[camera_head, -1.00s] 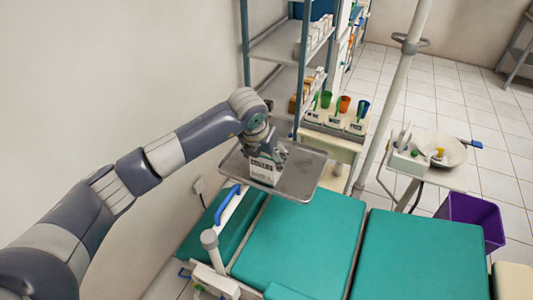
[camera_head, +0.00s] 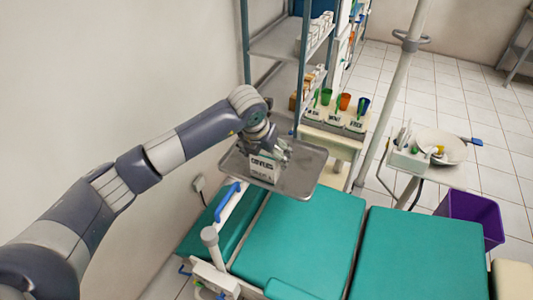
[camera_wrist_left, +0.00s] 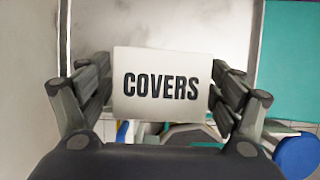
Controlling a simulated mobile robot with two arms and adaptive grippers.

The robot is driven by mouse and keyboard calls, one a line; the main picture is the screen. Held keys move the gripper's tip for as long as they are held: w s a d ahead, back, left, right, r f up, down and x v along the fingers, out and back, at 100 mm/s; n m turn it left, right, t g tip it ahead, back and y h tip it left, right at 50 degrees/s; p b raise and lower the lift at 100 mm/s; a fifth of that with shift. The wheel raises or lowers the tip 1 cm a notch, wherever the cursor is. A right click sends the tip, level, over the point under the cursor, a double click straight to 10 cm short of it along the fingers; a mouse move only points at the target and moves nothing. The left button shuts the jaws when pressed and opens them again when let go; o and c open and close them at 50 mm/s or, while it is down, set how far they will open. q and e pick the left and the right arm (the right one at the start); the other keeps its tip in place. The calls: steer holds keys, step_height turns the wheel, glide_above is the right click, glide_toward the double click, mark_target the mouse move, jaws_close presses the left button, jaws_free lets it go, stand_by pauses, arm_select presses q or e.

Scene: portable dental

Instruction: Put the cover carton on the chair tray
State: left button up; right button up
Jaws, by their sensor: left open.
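The cover carton (camera_head: 264,168) is a white box marked COVERS. It stands on the metal chair tray (camera_head: 303,172), left of its middle, and appears upright. My left gripper (camera_head: 272,150) is at the carton from above and behind. In the left wrist view the carton (camera_wrist_left: 161,85) sits between the two fingers of my left gripper (camera_wrist_left: 161,95), which are open; I cannot tell whether they touch its sides. The tray (camera_wrist_left: 190,28) shows behind the carton there. The carton's underside is hidden. My right gripper is not in view.
The teal chair (camera_head: 300,240) lies below the tray. A shelf rack (camera_head: 285,50) stands behind it, with a cart of coloured cups (camera_head: 343,103) beside it. A pole (camera_head: 395,100) rises to the right. A purple bin (camera_head: 473,215) stands at the right.

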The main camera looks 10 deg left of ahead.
arm_select(q)
steer(key=b+v, duration=0.2)
steer(key=v, duration=0.9)
steer(key=shift+r+b, duration=0.3)
steer(key=shift+r, duration=0.1)
steer(key=shift+s+a+f, duration=0.1)
steer(key=shift+s, duration=0.1)
